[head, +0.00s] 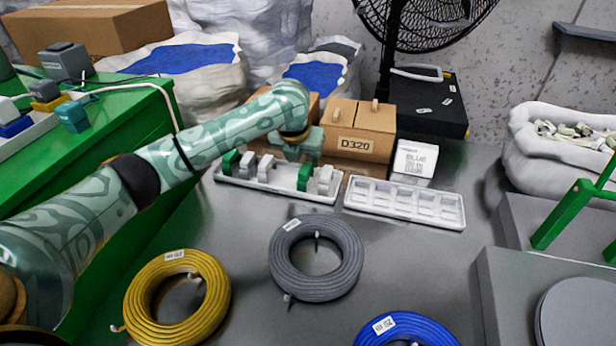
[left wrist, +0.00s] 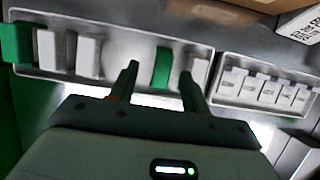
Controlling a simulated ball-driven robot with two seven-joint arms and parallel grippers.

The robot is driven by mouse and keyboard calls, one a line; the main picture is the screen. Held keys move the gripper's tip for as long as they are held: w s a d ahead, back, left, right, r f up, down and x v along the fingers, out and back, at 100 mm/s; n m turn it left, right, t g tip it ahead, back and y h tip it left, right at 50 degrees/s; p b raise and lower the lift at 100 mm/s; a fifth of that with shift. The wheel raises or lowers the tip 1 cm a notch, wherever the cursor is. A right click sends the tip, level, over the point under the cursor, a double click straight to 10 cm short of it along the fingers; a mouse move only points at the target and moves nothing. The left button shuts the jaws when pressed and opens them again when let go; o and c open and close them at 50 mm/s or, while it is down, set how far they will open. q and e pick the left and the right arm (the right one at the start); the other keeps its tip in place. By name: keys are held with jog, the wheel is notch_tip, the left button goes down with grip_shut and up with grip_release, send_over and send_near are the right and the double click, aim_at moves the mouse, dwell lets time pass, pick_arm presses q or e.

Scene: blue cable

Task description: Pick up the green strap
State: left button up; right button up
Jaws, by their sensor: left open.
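A white tray (head: 280,193) holds several green and white straps standing in a row. One green strap (head: 305,177) stands toward its right end beside white straps; another green strap (head: 230,162) stands at its left end. My left gripper (head: 298,155) is over the tray, above and behind the right green strap. In the left wrist view, my left gripper (left wrist: 160,88) has its fingers apart, with that green strap (left wrist: 162,68) showing between and beyond them. The fingers hold nothing. The other green strap (left wrist: 15,42) is at the far left there. My right gripper is not in view.
A second white tray (head: 405,204) with compartments lies to the right. Cardboard boxes (head: 360,130) stand behind. Yellow (head: 150,295), grey (head: 285,265) and blue (head: 430,328) cable coils lie in front, with bare grey table between.

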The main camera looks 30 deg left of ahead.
aim_at(305, 168)
pick_arm(q)
jog(key=b+x, duration=0.2)
jog(key=x, duration=0.1)
jog(key=b+x, duration=0.1)
jog(key=x, duration=0.1)
jog(key=shift+s+d+f, duration=0.2)
jog(key=shift+s+d, duration=0.15)
jog(key=shift+r, duration=0.3)
jog(key=c, duration=1)
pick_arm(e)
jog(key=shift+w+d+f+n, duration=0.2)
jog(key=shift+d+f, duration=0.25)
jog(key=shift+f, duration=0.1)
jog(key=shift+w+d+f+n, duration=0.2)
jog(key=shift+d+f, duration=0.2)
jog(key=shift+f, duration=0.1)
